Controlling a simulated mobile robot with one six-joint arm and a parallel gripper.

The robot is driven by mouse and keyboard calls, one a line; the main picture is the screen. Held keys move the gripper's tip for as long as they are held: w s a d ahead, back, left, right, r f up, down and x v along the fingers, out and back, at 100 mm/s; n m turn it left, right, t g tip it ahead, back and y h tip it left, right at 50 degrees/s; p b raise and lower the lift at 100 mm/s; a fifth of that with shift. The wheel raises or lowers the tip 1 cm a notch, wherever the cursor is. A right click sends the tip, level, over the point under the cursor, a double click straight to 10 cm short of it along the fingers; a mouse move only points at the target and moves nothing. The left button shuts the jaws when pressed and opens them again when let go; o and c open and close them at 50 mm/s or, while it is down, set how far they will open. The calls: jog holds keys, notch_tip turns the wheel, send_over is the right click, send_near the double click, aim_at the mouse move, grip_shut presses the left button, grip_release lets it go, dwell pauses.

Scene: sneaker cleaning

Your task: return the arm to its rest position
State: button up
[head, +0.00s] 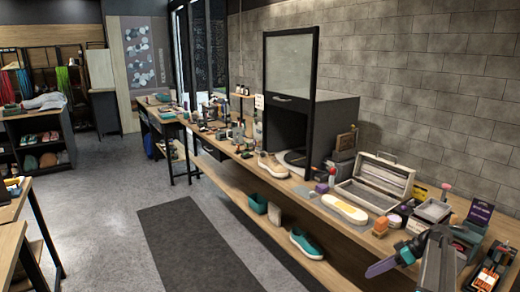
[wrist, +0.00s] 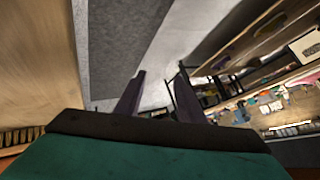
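My arm reaches in at the lower right of the head view, over the near part of the long workbench (head: 335,209). My gripper (head: 382,267) has dark fingers and a teal body, and it points left past the bench's front edge. Nothing is held.
A teal shoe (head: 306,245) is on the lower shelf. The aisle with a dark mat (head: 190,245) is clear.

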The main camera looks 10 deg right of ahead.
jog(key=s+a+f+g+b, duration=0.2)
jog(key=s+a+f+g, duration=0.15)
jog(key=a+f, duration=1.2)
jog(key=s+a+f+g+b, duration=0.15)
jog(key=a+f+g, duration=0.25)
jog(key=a+f, duration=1.1)
jog(key=s+a+f+g+h+b, duration=0.1)
jog(key=s+a+f+g+h, duration=0.1)
jog(key=s+a+f, duration=0.45)
jog(key=s+a+f+g+h, duration=0.1)
jog(key=s+a+f+h, duration=0.15)
jog(key=s+a, duration=0.7)
jog(key=s+d+f+m+t+h, duration=0.1)
jog(key=s+d+f+m+h, duration=0.3)
jog(key=s+d+m, duration=0.2)
jog(key=s+d, duration=0.1)
jog(key=s, duration=0.1)
jog(key=shift+s+d+f+m+b, duration=0.15)
jog(key=shift+s+d+m+b, duration=0.15)
jog(key=shift+d+b, duration=0.05)
